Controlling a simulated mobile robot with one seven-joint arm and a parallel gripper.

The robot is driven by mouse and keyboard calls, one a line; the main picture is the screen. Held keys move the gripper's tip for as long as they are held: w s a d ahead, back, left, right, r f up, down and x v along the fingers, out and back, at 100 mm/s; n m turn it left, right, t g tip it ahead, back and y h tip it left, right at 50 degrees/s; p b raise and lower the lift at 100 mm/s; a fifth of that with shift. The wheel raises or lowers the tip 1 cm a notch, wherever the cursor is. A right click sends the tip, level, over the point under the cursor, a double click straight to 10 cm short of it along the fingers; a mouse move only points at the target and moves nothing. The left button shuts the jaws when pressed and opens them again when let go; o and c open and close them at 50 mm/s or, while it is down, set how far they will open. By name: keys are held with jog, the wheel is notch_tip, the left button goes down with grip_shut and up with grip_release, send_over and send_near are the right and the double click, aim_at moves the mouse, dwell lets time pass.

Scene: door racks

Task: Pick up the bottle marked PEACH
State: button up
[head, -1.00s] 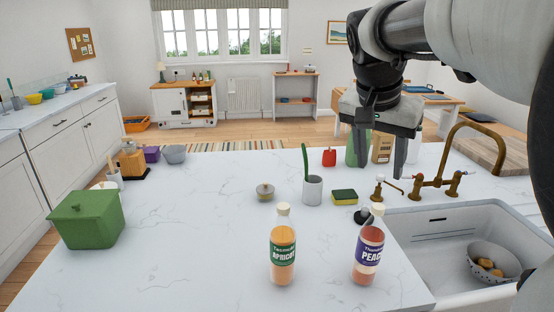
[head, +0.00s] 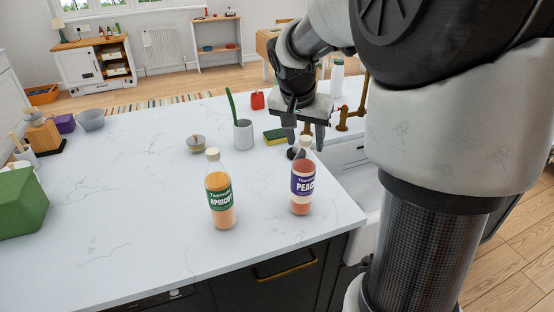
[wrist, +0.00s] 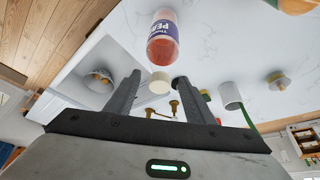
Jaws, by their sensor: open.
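The PEACH bottle (head: 302,184) stands upright near the counter's right front edge in the head view. It has a purple label, a pale cap and pinkish-orange contents. In the wrist view the PEACH bottle (wrist: 163,38) appears upside down at the top, with its cap between the lines of the fingers. My gripper (head: 306,143) is open and empty, its fingers pointing down near the bottle's cap; whether they are level with it I cannot tell. In the wrist view my gripper (wrist: 157,88) shows both fingers spread apart. The APRICOT bottle (head: 220,190), green-labelled, stands to the left.
Behind the bottles are a white cup (head: 243,134) with a green-handled tool, a sponge (head: 275,136) and a small lidded jar (head: 196,144). A green box (head: 20,200) stands at the left. A sink with a bowl (wrist: 98,80) lies beside the counter. The counter's left middle is clear.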

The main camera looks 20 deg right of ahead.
jog(key=shift+w+d+f, duration=0.2)
jog(key=shift+d+f, duration=0.05)
jog(key=shift+f, duration=0.4)
grip_shut()
jog(key=shift+s+f, duration=0.1)
dwell(0.8)
